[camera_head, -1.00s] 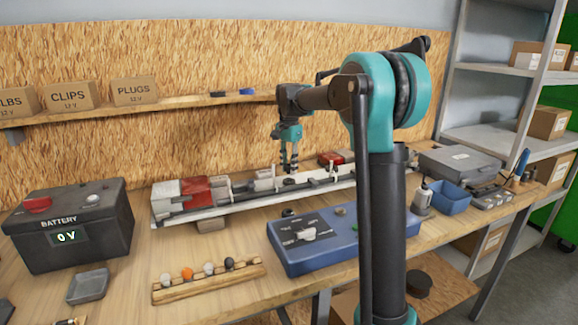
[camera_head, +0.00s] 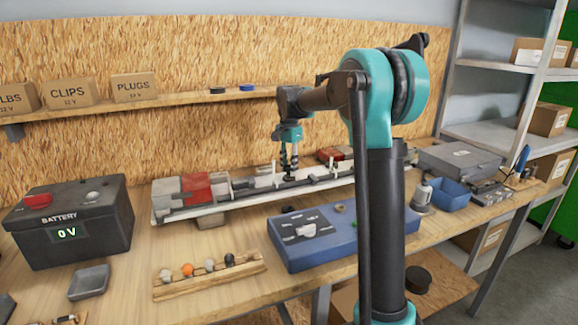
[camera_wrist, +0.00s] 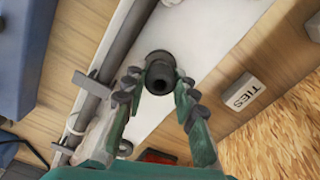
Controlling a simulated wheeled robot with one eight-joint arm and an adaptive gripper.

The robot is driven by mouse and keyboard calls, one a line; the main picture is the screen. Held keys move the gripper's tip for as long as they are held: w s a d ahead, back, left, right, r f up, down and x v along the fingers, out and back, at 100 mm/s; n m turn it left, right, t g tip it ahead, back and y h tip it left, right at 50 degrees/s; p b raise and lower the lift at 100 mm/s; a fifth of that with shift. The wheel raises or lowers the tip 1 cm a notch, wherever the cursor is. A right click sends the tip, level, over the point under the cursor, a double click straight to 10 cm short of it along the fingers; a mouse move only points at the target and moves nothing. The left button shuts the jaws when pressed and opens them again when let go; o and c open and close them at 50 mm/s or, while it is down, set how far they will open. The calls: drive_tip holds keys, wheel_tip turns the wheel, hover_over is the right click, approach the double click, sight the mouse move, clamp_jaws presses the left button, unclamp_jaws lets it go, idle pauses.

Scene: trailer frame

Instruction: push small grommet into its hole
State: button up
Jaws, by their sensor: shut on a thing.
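The small grommet (camera_wrist: 160,76) is a black round piece with a dark centre, between my fingertips in the wrist view. My gripper (camera_wrist: 156,90) is shut on it, one finger on each side. A wider dark round part (camera_wrist: 159,58) shows just behind the grommet on the white trailer frame (camera_wrist: 205,38); I cannot tell whether it is the hole or a flange. How deep the grommet sits is hidden. In the head view my gripper (camera_head: 289,172) points down at the middle of the frame (camera_head: 235,205), its tips at the frame's top.
A grey pipe (camera_wrist: 117,60) with a bracket runs along the frame beside my left finger. A box labelled TIES (camera_wrist: 242,92) lies to the right. The blue control box (camera_head: 310,237), a bulb rack (camera_head: 210,277) and the battery (camera_head: 70,220) stand on the bench nearer the camera.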

drive_tip(key=shift+f, duration=0.15)
drive_tip(key=shift+f, duration=0.45)
drive_tip(key=shift+f, duration=0.1)
idle(1.0)
drive_tip(key=o, duration=1.2)
drive_tip(key=shift+r, duration=3.55)
drive_tip(key=shift+s, duration=0.15)
